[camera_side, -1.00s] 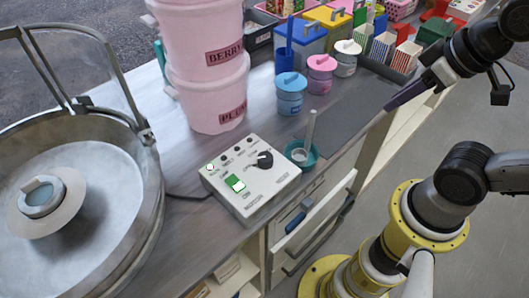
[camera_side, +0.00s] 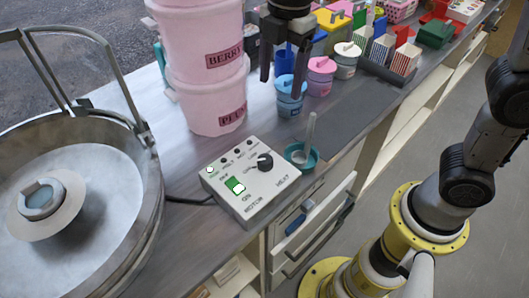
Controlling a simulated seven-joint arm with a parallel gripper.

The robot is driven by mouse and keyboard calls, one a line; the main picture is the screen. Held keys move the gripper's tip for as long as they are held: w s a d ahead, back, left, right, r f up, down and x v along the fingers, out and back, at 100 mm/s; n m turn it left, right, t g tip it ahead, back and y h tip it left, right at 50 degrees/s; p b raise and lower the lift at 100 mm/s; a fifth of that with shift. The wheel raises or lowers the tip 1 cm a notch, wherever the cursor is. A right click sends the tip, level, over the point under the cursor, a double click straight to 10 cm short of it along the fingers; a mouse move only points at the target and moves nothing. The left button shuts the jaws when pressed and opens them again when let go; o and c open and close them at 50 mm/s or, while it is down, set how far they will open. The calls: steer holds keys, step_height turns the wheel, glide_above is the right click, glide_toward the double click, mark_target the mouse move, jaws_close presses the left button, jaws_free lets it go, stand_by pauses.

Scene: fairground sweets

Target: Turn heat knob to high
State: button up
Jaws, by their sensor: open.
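The heat knob (camera_side: 265,162) is a black round knob on the upper right of a white control box (camera_side: 262,207). The box lies on the counter and has a lit green switch (camera_side: 235,187) and a row of small dark dots along its back edge. My gripper (camera_side: 282,86) points down with its two dark fingers apart and nothing between them. It is above and behind the box, in front of the blue lidded jar in the picture, and apart from the knob. The knob's exact setting is too small to read.
A teal bowl with a pale stick (camera_side: 303,155) stands just right of the box. Pink stacked tubs (camera_side: 205,75) stand behind it, and a large metal pan (camera_side: 140,215) is at the left. Lidded jars (camera_side: 320,76) line the back. An open drawer (camera_side: 318,218) juts out below the counter.

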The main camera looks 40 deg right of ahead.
steer(key=n+g, duration=0.1)
glide_above(265, 159)
steer(key=w, duration=0.1)
step_height(265, 159, down, 4)
steer(key=shift+h, duration=0.3)
steer(key=f, duration=1.4)
steer(key=shift+s+f, duration=0.1)
steer(key=shift+s, duration=0.3)
steer(key=shift+c, duration=0.3)
jaws_close()
